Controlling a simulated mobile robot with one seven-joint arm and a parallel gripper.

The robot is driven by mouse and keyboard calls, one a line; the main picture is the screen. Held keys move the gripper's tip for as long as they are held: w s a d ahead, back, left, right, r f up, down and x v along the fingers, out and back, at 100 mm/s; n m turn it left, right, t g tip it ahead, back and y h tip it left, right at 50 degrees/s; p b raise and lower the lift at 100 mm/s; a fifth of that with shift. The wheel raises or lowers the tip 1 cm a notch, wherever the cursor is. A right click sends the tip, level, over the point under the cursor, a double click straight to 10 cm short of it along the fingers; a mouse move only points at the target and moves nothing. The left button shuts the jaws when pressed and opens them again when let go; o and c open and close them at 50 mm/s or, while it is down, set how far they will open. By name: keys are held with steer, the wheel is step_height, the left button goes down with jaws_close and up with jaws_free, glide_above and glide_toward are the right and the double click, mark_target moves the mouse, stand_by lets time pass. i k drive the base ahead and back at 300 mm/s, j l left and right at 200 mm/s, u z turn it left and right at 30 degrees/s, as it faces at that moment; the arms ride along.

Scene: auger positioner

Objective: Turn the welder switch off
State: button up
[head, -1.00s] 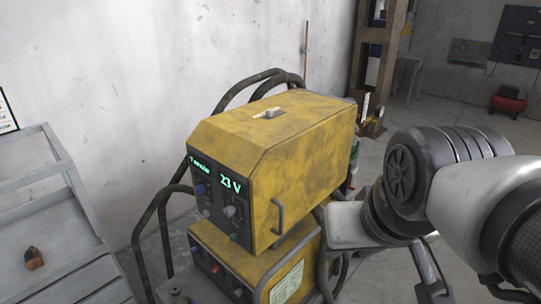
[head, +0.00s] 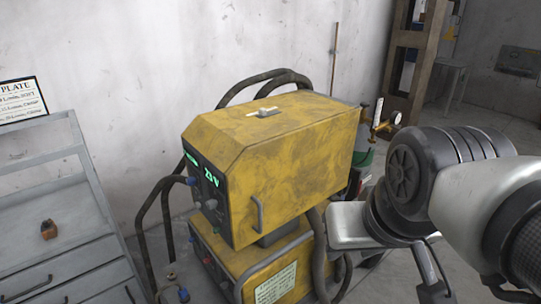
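The yellow welder (head: 290,150) stands in the middle of the head view, an upper box over a lower yellow unit (head: 275,265). Its dark front panel (head: 208,185) faces left and shows at a steep slant. The panel has a lit green display (head: 211,175) reading about 23 V and several knobs. A small pale lever-like part (head: 267,111) sits on the top. I cannot tell which part is the switch, nor its position. My arm comes in at the right, beside the welder's right end. My gripper's fingers do not show.
A grey drawer cabinet (head: 70,230) with a small orange-brown object (head: 48,229) stands at the left. Black hoses (head: 270,77) loop behind the welder. A gas gauge (head: 397,118) and a brown post (head: 408,60) are behind at the right. A narrow gap separates cabinet and welder.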

mark_target(208, 259)
steer(key=l+u, duration=0.2)
steer(key=l, duration=0.35)
steer(key=j+u, duration=0.25)
steer(key=j, duration=0.25)
steer(key=i+j+u, duration=0.25)
steer(key=j, duration=0.2)
steer(key=k, duration=0.5)
steer(key=k+z, duration=0.2)
steer(key=i+j+z, duration=0.15)
steer(key=j+z, duration=0.3)
steer(key=i+j+z, duration=0.1)
steer(key=j+z, duration=0.15)
steer(key=z, duration=0.25)
steer(key=i+j+z, duration=0.1)
steer(key=j, duration=0.8)
steer(key=i+j+z, duration=0.1)
steer(key=j, duration=0.8)
